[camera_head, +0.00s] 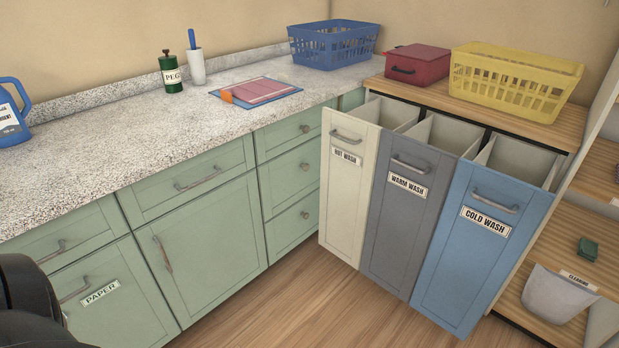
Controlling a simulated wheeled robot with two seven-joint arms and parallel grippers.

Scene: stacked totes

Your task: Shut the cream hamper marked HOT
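The cream hamper (349,202) has a label reading HOT WASH and a metal bar handle (345,137) near its top. It is open, with its front standing out from the wooden-topped cabinet (545,128) and its inside showing from above. A grey hamper (405,215) marked WARM WASH and a blue hamper (480,250) marked COLD WASH stand open to its right. Neither of my grippers is in view; only a dark part of my own body shows at the lower left, well away from the hampers.
Green drawers (290,180) stand close to the cream hamper's left side. The wood floor (325,310) before the hampers is clear. A red box (418,62) and a yellow basket (515,85) sit on the cabinet top. A blue basket (333,45) sits on the counter.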

